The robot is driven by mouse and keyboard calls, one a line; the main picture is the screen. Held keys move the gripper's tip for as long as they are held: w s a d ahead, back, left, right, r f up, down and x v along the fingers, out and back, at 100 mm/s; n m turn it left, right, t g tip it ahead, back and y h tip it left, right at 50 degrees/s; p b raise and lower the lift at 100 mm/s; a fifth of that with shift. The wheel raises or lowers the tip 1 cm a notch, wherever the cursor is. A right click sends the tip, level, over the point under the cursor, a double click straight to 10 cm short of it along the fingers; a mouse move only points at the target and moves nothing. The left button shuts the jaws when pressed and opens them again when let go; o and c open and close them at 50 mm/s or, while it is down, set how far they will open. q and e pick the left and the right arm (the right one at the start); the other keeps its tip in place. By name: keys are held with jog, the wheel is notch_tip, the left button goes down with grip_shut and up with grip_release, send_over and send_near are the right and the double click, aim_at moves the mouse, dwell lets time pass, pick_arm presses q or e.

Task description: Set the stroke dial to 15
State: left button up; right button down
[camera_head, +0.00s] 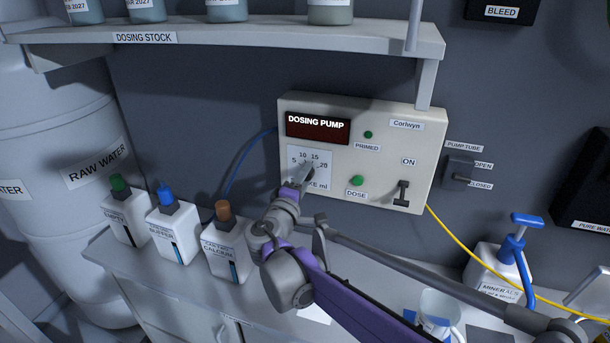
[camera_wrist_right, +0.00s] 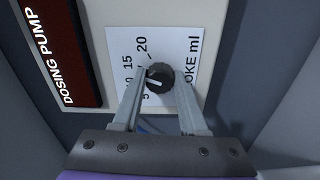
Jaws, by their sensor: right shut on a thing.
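The dosing pump (camera_head: 385,150) is a cream box on the wall with a dark red display. Its stroke dial (camera_wrist_right: 160,76) is a small black round knob on a white scale plate marked 5, 10, 15 and 20. My right gripper (camera_head: 303,178) reaches the dial from below and right. In the right wrist view its two fingers (camera_wrist_right: 158,90) lie on either side of the knob, shut on it. A white mark on the knob points left, roughly toward the 10; I cannot read the exact setting. In the head view the gripper mostly hides the dial. My left gripper is not in view.
The pump also has a green DOSE button (camera_head: 356,181) and an ON switch (camera_head: 402,192). Bottles, including one labelled calcium (camera_head: 225,250), stand on the counter at left. A shelf (camera_head: 240,34) overhangs above. A minerals bottle (camera_head: 490,270) stands at right.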

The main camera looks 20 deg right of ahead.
dwell(0.4)
jog(key=shift+c, duration=2.2)
grip_release()
jog(key=b+v, duration=0.1)
jog(key=v, duration=1)
jog(key=shift+w, duration=0.15)
